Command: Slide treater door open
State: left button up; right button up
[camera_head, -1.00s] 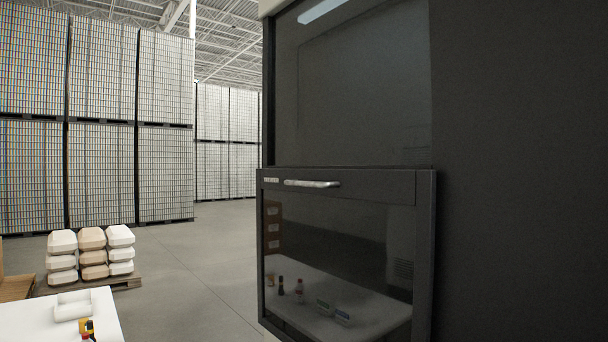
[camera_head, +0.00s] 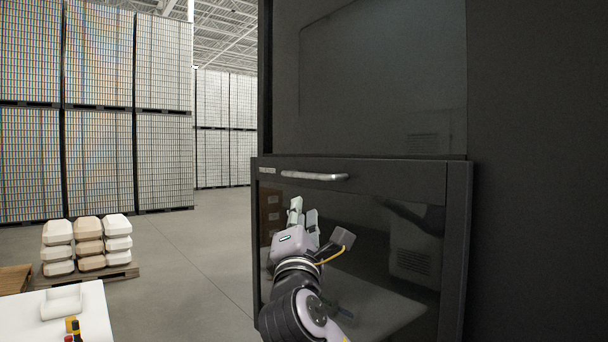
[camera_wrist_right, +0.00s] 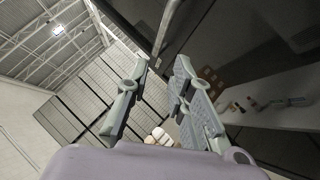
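The treater door (camera_head: 400,180) is a dark framed panel with a glossy, reflective pane, in front of me on the right in the head view. A silver bar handle (camera_head: 314,176) runs along its upper left edge. The handle also shows at the top of the right wrist view (camera_wrist_right: 167,28). My right gripper (camera_head: 304,208) points up in front of the pane, a little below the handle and apart from it. In the wrist view its two fingers (camera_wrist_right: 162,65) are spread with nothing between them. My left gripper is in neither view.
A white table (camera_head: 85,310) with small bottles is at the lower left. Behind it stacked cartons (camera_head: 88,245) stand on a pallet. Tall can stacks (camera_head: 130,110) fill the back. The floor (camera_head: 200,255) left of the cabinet is clear.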

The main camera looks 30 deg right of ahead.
aim_at(304, 177)
jog(key=p+x, duration=0.7)
jog(key=x, duration=0.8)
jog(key=shift+w+d+r, duration=0.1)
jog(key=shift+w+d, duration=0.25)
jog(key=shift+w, duration=0.1)
jog(key=shift+w+d, duration=0.1)
grip_shut()
